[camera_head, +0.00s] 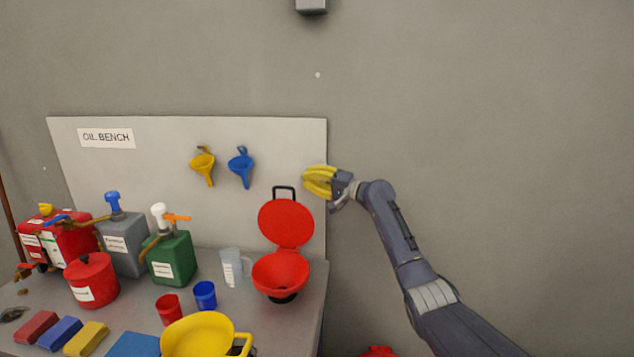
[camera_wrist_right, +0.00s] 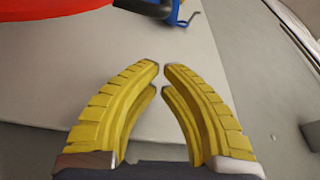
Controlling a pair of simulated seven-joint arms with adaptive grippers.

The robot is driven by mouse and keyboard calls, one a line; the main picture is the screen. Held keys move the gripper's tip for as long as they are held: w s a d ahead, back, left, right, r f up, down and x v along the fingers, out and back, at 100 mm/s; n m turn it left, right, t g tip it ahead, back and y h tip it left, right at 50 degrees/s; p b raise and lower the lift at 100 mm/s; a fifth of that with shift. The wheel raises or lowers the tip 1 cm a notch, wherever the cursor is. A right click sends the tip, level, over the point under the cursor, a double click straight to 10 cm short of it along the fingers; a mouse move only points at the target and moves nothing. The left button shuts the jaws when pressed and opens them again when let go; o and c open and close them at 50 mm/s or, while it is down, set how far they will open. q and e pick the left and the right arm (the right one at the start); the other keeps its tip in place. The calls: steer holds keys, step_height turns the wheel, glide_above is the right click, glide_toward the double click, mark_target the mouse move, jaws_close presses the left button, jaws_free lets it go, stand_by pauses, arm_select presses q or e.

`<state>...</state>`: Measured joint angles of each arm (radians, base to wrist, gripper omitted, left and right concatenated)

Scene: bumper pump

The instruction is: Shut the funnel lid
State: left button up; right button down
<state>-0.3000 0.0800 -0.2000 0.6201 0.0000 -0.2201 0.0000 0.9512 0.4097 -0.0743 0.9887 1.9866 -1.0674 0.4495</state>
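The red funnel (camera_head: 281,272) stands on the bench near its right end. Its round red lid (camera_head: 286,222) stands open, upright behind the bowl, with a black loop handle (camera_head: 284,188) on top. My right gripper (camera_head: 305,180) is to the right of the handle and a little above the lid, apart from both. In the wrist view its yellow fingers (camera_wrist_right: 161,68) curve together with a thin gap at the tips and nothing between them. A red edge (camera_wrist_right: 50,8), probably the lid's, shows at top left there. My left gripper is not in view.
Yellow (camera_head: 203,162) and blue (camera_head: 240,165) funnels hang on the back panel (camera_head: 150,215). A measuring jug (camera_head: 231,266), blue cup (camera_head: 205,293) and yellow pan (camera_head: 198,335) stand left of the red funnel. Space right of the bench is open, with a red object (camera_head: 379,351) low down.

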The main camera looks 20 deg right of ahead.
mark_target(296, 173)
steer(key=x, duration=0.4)
steer(key=shift+w+a, duration=0.2)
steer(key=shift+w, duration=0.05)
steer(key=s+a, duration=0.1)
steer(key=s+a+f, duration=0.1)
steer(key=s, duration=0.1)
steer(key=shift+s, duration=0.15)
steer(key=shift+s, duration=0.1)
stand_by(0.5)
